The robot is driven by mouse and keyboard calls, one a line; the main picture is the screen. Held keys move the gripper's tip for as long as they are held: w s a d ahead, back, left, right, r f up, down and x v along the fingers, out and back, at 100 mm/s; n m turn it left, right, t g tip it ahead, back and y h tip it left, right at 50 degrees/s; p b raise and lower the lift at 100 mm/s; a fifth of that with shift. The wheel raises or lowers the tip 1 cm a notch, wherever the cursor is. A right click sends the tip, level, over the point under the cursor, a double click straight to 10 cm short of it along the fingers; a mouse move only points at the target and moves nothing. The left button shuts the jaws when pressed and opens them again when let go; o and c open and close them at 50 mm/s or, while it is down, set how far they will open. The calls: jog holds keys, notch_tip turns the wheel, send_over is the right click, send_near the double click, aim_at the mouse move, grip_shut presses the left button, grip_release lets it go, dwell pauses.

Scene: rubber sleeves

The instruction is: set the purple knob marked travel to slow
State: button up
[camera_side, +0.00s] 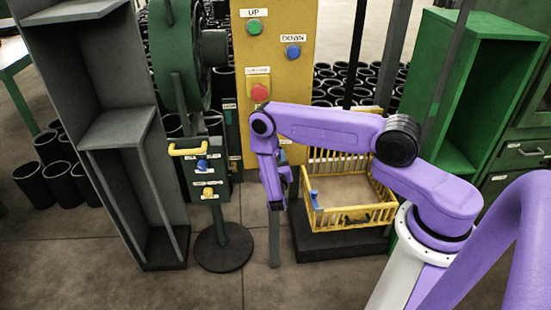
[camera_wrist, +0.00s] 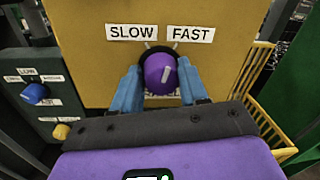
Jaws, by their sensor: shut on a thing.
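The purple knob (camera_wrist: 158,78) shows in the wrist view on a yellow panel (camera_wrist: 90,60), below a white SLOW label (camera_wrist: 131,32) on the left and a white FAST label (camera_wrist: 191,34) on the right. Its white pointer mark leans up and to the right, toward the FAST side. My gripper (camera_wrist: 159,67) has its two blue fingers on either side of the knob, shut on it. A label under the knob is mostly hidden. In the side view my purple arm hides the knob, and my gripper (camera_side: 284,180) is low in front of the panel (camera_side: 290,70).
A yellow wire basket (camera_side: 350,215) stands right of my gripper. Left is a dark green control box (camera_side: 207,178) with a blue knob and a yellow knob. UP, DOWN and red buttons sit higher on the panel. A grey shelf (camera_side: 115,130) stands at far left.

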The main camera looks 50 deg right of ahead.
jog(key=shift+f+n+t, duration=0.1)
jog(key=shift+n+t, duration=0.2)
jog(key=shift+n, duration=1.95)
jog(key=shift+f+n+t, duration=0.1)
jog(key=shift+n+t, duration=0.2)
jog(key=shift+n, duration=1.95)
jog(key=o, duration=1.1)
jog(key=shift+c, duration=0.2)
jog(key=shift+s+a, duration=0.1)
jog(key=v, duration=1.7)
jog(key=shift+r, duration=0.15)
jog(key=shift+s, duration=0.15)
